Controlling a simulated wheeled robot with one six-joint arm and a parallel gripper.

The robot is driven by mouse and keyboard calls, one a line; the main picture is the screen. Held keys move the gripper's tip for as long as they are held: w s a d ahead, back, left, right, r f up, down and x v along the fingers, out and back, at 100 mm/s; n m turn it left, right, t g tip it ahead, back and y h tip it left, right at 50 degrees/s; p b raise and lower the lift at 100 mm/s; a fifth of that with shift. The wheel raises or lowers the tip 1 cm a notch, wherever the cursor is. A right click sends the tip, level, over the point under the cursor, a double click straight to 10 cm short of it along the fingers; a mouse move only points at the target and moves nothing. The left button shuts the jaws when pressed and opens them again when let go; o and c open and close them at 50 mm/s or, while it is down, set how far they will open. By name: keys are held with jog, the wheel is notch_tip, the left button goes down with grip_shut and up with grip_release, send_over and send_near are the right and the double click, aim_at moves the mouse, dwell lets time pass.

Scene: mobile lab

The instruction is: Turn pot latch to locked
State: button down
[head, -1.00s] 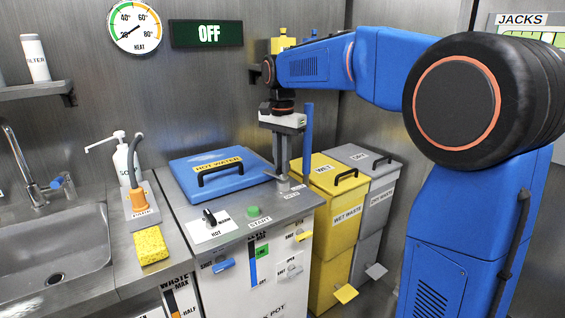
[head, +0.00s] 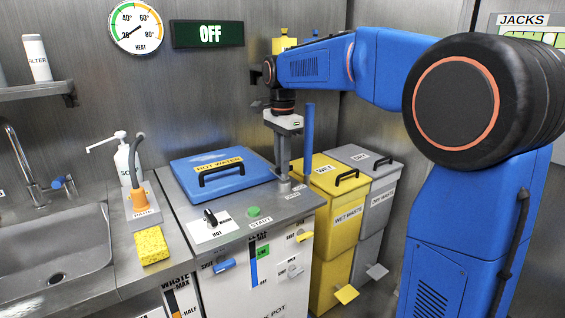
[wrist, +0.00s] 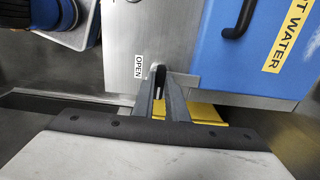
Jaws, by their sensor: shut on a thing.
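The pot (head: 262,280) is a white-fronted cabinet with a grey metal top and a closed blue hot water lid (head: 225,165). My gripper (head: 283,184) reaches straight down at the right edge of that top. An OPEN label (wrist: 138,66) lies beside the latch in the wrist view. In the head view small labels sit just right of the fingertips, too small to read surely. I cannot tell the latch's exact angle.
A green start button (head: 254,211) and a hot/warm knob (head: 210,217) are on the pot top's front. Yellow (head: 330,180) and grey (head: 372,165) waste bins stand close on the right. A sink, soap bottle and yellow sponge (head: 151,245) are on the left.

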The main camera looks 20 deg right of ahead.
jog(key=c, duration=1.8)
grip_release()
jog(key=shift+o, duration=0.2)
jog(key=shift+r, duration=0.15)
notch_tip(320, 180, up, 17)
jog(key=s+d+f+n+t, duration=0.2)
jog(key=s+f+n, duration=0.5)
jog(key=s+f, duration=0.8)
jog(key=s+d+f+n+t, duration=0.2)
jog(key=s+d+f+n, duration=0.3)
jog(key=s+f, duration=1.1)
jog(key=s+n, duration=0.2)
jog(key=shift+s+d+n+t, duration=0.2)
jog(key=shift+s+n+t, duration=0.1)
jog(key=shift+t, duration=0.1)
